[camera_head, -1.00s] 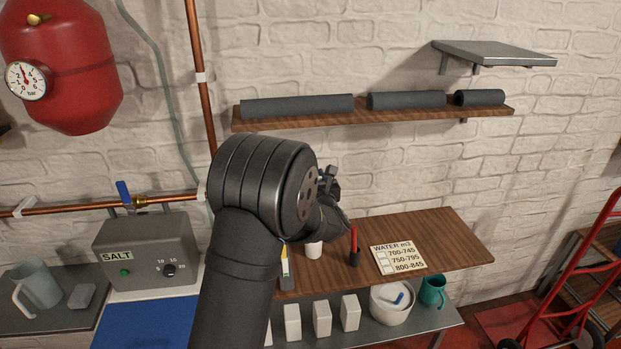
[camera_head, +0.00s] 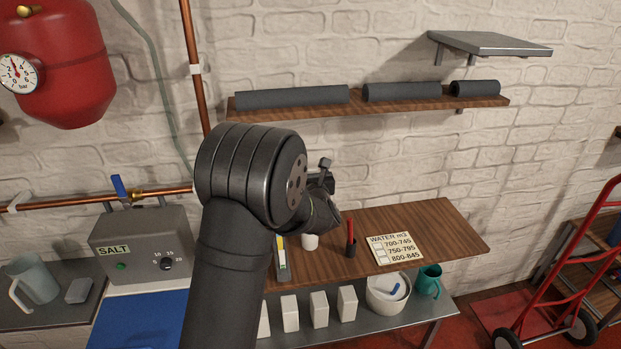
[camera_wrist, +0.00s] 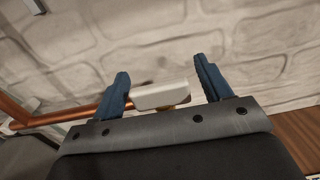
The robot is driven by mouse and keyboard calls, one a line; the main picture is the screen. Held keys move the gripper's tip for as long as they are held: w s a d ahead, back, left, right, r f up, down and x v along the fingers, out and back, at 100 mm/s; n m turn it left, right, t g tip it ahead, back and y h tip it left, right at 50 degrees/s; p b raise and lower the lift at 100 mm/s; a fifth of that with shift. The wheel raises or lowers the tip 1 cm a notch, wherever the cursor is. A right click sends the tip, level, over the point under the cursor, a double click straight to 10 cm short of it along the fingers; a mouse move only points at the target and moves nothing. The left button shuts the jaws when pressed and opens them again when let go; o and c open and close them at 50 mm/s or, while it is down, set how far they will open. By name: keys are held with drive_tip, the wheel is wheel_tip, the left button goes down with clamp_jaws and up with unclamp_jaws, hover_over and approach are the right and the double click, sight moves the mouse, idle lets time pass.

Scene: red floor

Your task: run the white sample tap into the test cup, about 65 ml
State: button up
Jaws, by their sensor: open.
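The white sample tap (camera_wrist: 163,96) shows in the wrist view as a white lever between my gripper's two blue fingers, on the end of a copper pipe. My gripper (camera_wrist: 161,70) is open, with a finger on each side of the lever and gaps visible. In the head view my gripper (camera_head: 325,180) is mostly hidden behind my wrist, and the tap is hidden there. A small white cup (camera_head: 310,242), probably the test cup, stands on the wooden shelf below my gripper. My wrist partly covers the view around it, and its contents cannot be seen.
The SALT box (camera_head: 141,243) and copper pipe (camera_head: 160,192) are further left. The shelf's right end is clear.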

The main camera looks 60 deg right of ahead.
drive_tip(key=v, duration=1.7)
drive_tip(key=shift+r, duration=0.1)
drive_tip(key=x, duration=1.7)
drive_tip(key=shift+w+d, duration=0.1)
